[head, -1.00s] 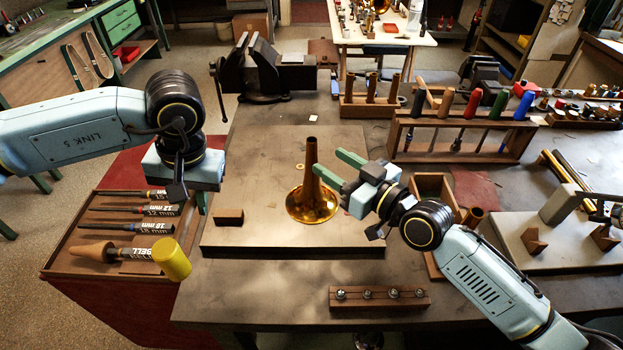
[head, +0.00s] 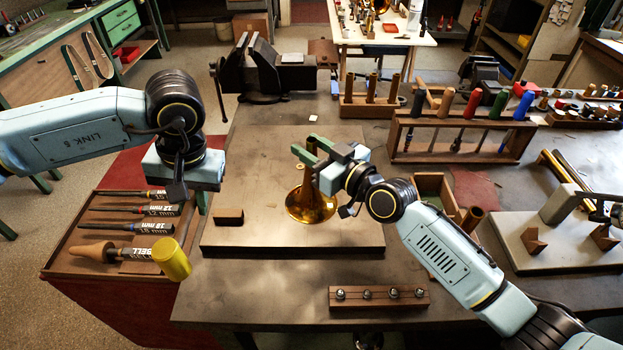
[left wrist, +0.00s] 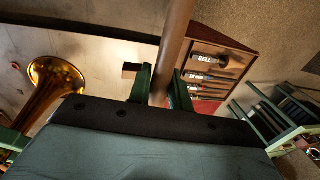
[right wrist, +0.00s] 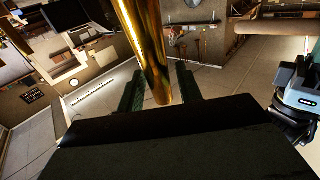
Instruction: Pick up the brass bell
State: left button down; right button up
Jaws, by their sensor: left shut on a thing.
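The brass bell (head: 308,207) stands flare down on the flat board (head: 285,238) in the head view. Its flare shows at the left in the left wrist view (left wrist: 50,92). My right gripper (head: 306,150) is at the bell's upper stem, which it partly hides. In the right wrist view the brass stem (right wrist: 150,50) lies between the two green fingers, with gaps showing beside it, so the gripper is open. My left gripper (head: 190,203) is shut on the brown handle (left wrist: 174,45) of a mallet, whose yellow head (head: 172,258) hangs below it.
A tray (head: 85,256) of labelled mandrels lies at the left. A small wooden block (head: 229,216) sits on the board left of the bell. A vise (head: 265,72) and a rack of coloured handles (head: 455,150) stand behind.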

grip_shut()
jog(key=shift+r, duration=0.15)
notch_tip(320, 180, up, 10)
dwell(0.5)
jog(key=shift+f, duration=0.2)
jog(key=shift+f, duration=4.85)
jog(key=shift+o, duration=1)
grip_release()
